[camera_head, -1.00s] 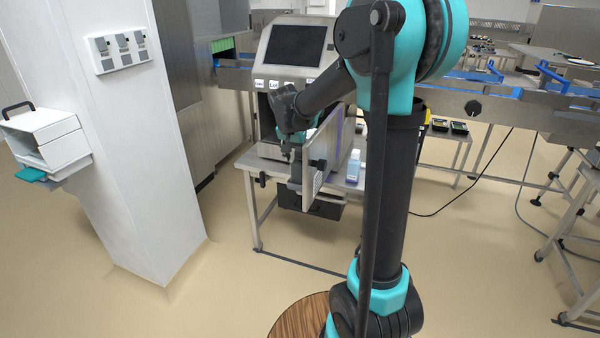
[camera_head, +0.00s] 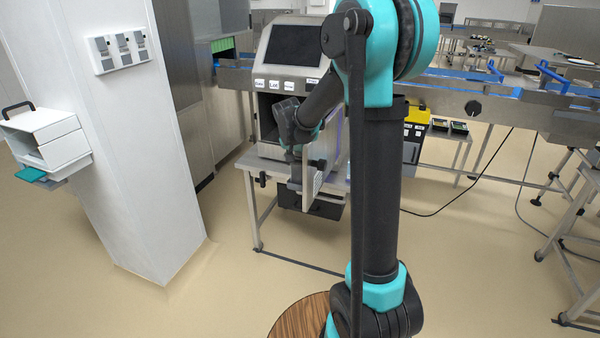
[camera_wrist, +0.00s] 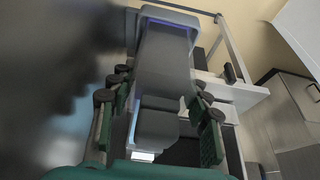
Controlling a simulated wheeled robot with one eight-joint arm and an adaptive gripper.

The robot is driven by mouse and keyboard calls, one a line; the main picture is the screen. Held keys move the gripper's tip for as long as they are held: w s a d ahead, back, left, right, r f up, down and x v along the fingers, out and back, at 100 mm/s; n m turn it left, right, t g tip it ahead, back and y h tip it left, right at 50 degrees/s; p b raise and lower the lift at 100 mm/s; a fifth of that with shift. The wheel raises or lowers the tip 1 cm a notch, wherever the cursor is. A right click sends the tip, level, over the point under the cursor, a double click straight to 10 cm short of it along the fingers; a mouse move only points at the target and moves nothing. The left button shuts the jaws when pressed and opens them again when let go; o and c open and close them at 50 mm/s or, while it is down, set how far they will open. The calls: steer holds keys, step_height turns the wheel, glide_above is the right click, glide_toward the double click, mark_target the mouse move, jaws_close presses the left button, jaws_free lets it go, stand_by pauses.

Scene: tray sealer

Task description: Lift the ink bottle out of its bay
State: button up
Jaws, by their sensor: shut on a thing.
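In the wrist view, a smooth grey block-like thing, which I take for the ink bottle (camera_wrist: 165,62), stands between the fingers of my gripper (camera_wrist: 160,88). A blue-violet edge runs along its top and left side. The green fingers with dark round joints close on it from both sides. In the head view, my gripper (camera_head: 294,158) is at the front of the machine (camera_head: 290,75), beside its open door panel (camera_head: 315,172). The bottle and its bay cannot be made out there, and how far the bottle sits in the bay is unclear.
The machine stands on a steel table (camera_head: 260,163). A conveyor (camera_head: 455,105) runs to the right, with a yellow-and-black box (camera_head: 414,130) below it. A white pillar (camera_head: 130,150) stands left. Open floor (camera_head: 270,285) lies in front.

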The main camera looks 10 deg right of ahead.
steer(key=shift+c, duration=0.7)
steer(key=shift+r, duration=0.1)
